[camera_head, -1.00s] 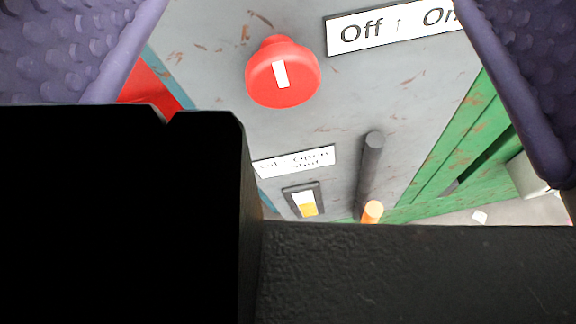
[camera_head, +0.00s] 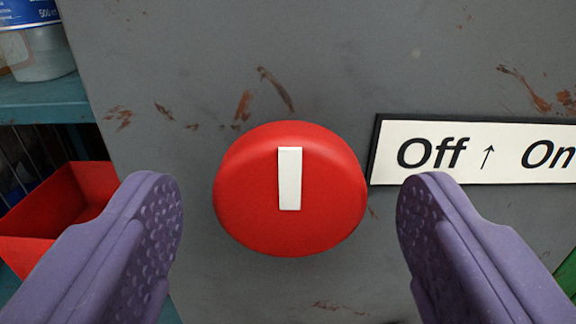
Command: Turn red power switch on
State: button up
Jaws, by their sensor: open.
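The red power switch (camera_head: 245,205) is a round knob on a grey, scuffed panel (camera_head: 300,50). A white bar on its face stands almost upright. My gripper (camera_head: 290,215) is open, with one purple padded finger to the left of the knob and the other to the right. There is a visible gap on both sides in the picture, and the right finger shows just below the label. I cannot tell how far the fingertips are from the panel.
A green surface (camera_head: 568,265) shows at the right edge. The panel around the knob is flat.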

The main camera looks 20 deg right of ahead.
jog(key=shift+w, duration=0.2)
jog(key=c, duration=1)
jog(key=shift+c, duration=0.2)
